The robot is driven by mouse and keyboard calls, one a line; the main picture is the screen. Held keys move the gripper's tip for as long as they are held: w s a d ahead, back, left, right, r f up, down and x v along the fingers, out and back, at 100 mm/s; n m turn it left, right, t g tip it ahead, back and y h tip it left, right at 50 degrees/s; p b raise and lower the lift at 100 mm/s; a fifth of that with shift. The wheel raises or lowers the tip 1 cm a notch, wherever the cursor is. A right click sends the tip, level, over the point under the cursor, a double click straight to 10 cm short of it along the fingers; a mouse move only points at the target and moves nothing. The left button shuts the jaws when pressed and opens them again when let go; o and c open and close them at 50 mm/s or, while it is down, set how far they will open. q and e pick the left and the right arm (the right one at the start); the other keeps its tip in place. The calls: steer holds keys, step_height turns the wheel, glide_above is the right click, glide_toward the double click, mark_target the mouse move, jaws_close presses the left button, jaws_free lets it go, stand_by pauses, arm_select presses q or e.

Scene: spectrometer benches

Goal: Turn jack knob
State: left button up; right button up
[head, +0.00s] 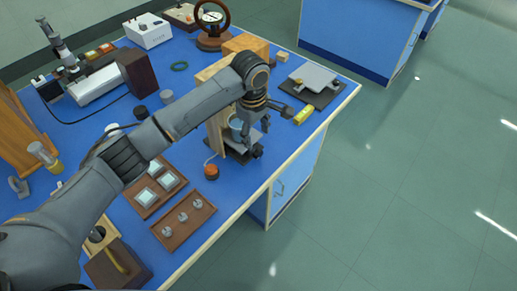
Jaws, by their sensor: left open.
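My left gripper (257,133) hangs fingers down near the front edge of the blue bench, with its fingers apart and nothing seen between them. Just below and beside it is a low dark platform (238,154), which looks like the jack, with a bluish cup (236,124) on it. A small black knob (257,152) shows at the platform's right side, just under the fingertips; a gap seems to remain, but contact is hard to judge. My arm and gripper hide part of the platform and cup. My right gripper is out of view.
A wooden upright (215,132) stands left of the platform. A red-topped round piece (211,171) and a brown tray of small parts (183,220) lie nearer. A grey plate on a dark base (314,78) and a yellow block (303,115) lie right. Open floor lies beyond the bench edge.

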mark_target(258, 151)
arm_select(q)
steer(key=f, duration=0.3)
steer(key=w+f, duration=0.1)
steer(key=f, duration=0.4)
steer(key=shift+w+d+f, duration=0.2)
steer(key=shift+f, duration=0.15)
steer(key=shift+f+p, duration=0.3)
steer(key=shift+f, duration=0.3)
steer(key=shift+w+f, duration=0.1)
steer(key=shift+f, duration=0.15)
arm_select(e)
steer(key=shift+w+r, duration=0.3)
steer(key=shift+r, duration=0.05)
arm_select(q)
steer(key=shift+c, duration=0.2)
